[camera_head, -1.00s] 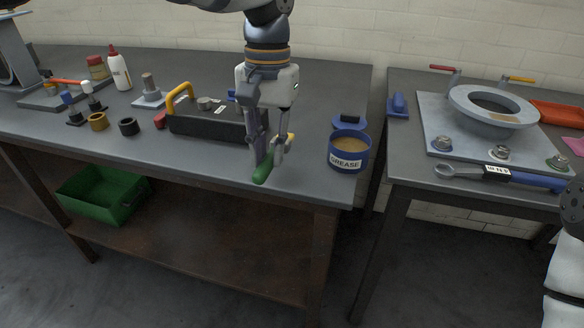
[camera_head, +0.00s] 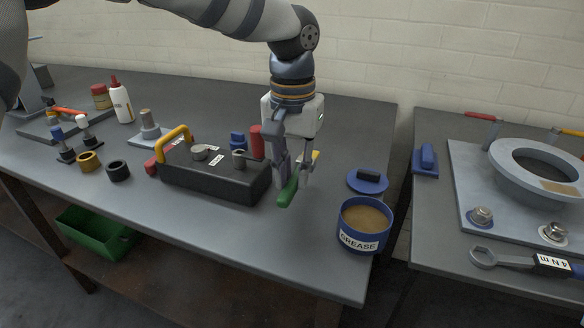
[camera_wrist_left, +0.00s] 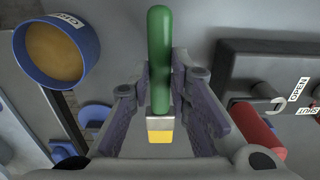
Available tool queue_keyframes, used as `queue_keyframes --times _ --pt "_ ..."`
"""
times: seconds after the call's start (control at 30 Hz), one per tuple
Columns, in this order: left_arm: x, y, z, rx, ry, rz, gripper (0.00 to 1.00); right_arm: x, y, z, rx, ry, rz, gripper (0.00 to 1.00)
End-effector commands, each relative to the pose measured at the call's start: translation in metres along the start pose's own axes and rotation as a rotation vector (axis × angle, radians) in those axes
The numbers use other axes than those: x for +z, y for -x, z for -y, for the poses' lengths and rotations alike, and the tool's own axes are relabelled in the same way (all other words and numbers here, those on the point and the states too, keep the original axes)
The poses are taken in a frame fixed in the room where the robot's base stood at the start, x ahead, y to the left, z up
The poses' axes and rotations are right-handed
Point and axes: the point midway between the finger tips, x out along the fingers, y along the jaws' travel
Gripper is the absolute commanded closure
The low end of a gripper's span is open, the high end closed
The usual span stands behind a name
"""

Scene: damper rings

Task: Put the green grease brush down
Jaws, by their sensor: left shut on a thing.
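The green grease brush (camera_head: 288,192) is in my left gripper (camera_head: 292,178), with its green handle pointing down toward the front in the head view. In the left wrist view the brush (camera_wrist_left: 160,60) lies between the two fingers of the left gripper (camera_wrist_left: 162,100), its metal band and yellow bristles toward the palm. My left gripper is shut on it, just right of the black box and left of the grease tin. I cannot tell whether the handle touches the table. My right gripper is not in view.
The open blue grease tin (camera_head: 362,228) stands near the bench's right end, its blue lid (camera_head: 367,181) behind it. A black box with a yellow handle (camera_head: 213,178) is close on the left. Bare bench top (camera_head: 235,238) lies in front.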

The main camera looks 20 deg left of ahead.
Motion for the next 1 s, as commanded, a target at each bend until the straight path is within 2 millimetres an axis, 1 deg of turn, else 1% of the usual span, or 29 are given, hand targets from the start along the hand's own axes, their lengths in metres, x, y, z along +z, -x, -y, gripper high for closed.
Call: queue_keyframes --times 0.1,0.3,0.4,0.57,0.8,0.83,0.87,1.0 --pt "0.001 -0.018 0.000 -0.002 -0.001 0.007 1.00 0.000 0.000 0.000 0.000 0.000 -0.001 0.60" --pt "0.001 -0.043 0.000 -0.002 -0.001 0.007 1.00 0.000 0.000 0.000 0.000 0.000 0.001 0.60" --pt "0.001 -0.051 0.000 -0.002 -0.001 0.006 1.00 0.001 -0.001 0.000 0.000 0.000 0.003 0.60" --pt "0.001 -0.057 0.000 -0.001 0.000 0.006 1.00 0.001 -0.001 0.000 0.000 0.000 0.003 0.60" --pt "0.001 -0.057 0.000 -0.001 0.000 0.005 1.00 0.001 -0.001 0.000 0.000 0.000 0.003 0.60" --pt "0.001 -0.057 0.000 -0.001 0.000 0.005 0.80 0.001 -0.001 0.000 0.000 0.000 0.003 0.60" --pt "0.001 -0.057 0.000 -0.001 0.000 0.005 0.75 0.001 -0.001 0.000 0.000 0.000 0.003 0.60" --pt "0.001 -0.057 0.000 -0.001 0.000 0.005 0.75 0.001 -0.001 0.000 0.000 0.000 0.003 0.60"
